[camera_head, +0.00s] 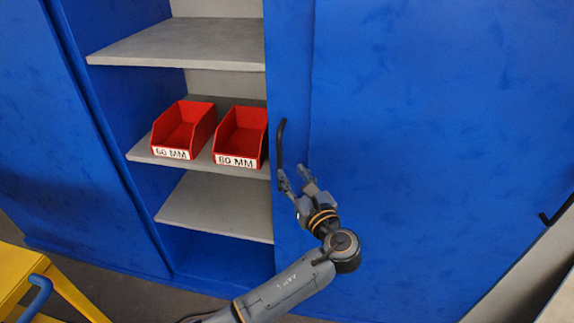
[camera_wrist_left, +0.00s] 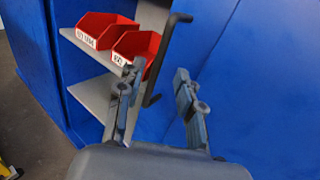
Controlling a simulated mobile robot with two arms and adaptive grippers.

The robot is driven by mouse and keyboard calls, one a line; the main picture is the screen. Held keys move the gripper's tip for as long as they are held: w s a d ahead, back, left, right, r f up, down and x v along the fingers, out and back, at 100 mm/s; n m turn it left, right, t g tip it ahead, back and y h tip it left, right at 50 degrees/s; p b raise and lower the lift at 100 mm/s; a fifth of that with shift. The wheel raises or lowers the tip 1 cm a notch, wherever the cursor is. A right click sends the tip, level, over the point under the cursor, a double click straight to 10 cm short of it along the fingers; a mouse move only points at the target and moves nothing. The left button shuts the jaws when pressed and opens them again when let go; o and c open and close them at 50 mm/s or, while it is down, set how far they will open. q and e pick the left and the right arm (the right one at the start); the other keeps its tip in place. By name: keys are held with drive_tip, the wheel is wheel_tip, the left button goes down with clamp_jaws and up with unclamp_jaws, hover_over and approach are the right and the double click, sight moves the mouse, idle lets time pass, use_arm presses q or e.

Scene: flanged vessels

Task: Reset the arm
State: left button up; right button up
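My left gripper (camera_head: 293,179) is in front of the blue cabinet door, close to the lower end of the black door handle (camera_head: 281,145). In the left wrist view its two fingers (camera_wrist_left: 156,92) are spread apart with nothing between the tips. The handle (camera_wrist_left: 165,55) shows beyond and between the fingers there; I cannot tell whether a finger touches it. My left arm comes in from the bottom of the head view. My right gripper is not in view.
The blue cabinet (camera_head: 400,130) stands open at its left part. A red bin marked 60 MM (camera_head: 180,132) and a red bin marked 80 MM (camera_head: 238,140) sit on its middle shelf (camera_head: 142,152). A yellow frame (camera_head: 25,275) stands at the lower left.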

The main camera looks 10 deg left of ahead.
use_arm(q)
drive_tip(key=shift+s+d, duration=0.2)
drive_tip(key=shift+s, duration=0.25)
